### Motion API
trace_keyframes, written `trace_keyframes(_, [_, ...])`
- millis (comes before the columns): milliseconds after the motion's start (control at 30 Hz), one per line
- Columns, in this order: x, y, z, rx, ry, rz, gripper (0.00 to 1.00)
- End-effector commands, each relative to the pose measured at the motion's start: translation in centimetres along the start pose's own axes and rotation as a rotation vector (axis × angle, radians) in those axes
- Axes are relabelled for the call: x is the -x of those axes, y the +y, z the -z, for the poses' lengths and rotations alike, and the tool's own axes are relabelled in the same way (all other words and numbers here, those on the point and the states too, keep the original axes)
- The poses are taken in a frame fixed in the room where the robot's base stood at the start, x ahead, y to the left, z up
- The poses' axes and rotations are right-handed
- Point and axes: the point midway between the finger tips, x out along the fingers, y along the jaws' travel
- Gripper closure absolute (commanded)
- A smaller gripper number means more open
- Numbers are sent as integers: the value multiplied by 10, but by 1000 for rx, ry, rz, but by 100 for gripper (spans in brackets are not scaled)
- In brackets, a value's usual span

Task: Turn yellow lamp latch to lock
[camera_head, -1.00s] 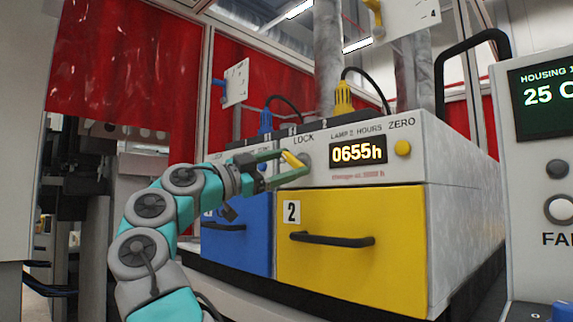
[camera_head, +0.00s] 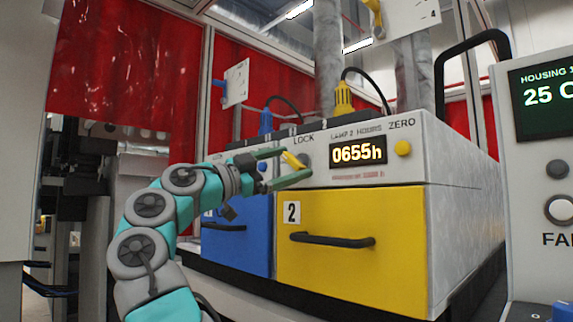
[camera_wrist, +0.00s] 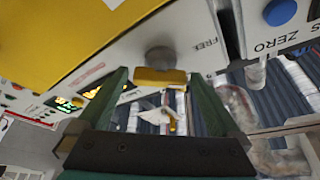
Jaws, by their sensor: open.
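The yellow lamp latch (camera_head: 294,161) is a short bar on the lamp 2 housing's front, just below the LOCK label. It slants down to the right in the head view. In the wrist view the latch (camera_wrist: 160,78) lies crosswise below its grey round hub (camera_wrist: 160,57), with a FREE label beside it. My gripper (camera_head: 296,164) is open, with one green finger on each side of the latch. In the wrist view my gripper (camera_wrist: 160,84) shows a gap between each finger and the latch's ends; I cannot tell whether either touches.
The yellow drawer (camera_head: 360,260) with a black handle lies below the latch. The display (camera_head: 358,151) and yellow ZERO button (camera_head: 402,148) are to its right. A blue drawer (camera_head: 238,238) stands to the left, behind my arm. A control panel (camera_head: 545,180) is at far right.

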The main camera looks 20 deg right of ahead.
Motion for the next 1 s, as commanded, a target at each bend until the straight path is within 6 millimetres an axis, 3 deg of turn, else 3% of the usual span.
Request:
trace_keyframes(267, [10,0,0,0,0,1,0])
trace_keyframes(700, [74,-1,-1,2,-1,3,0])
trace_keyframes(1000, [79,0,0,1,0,1,1])
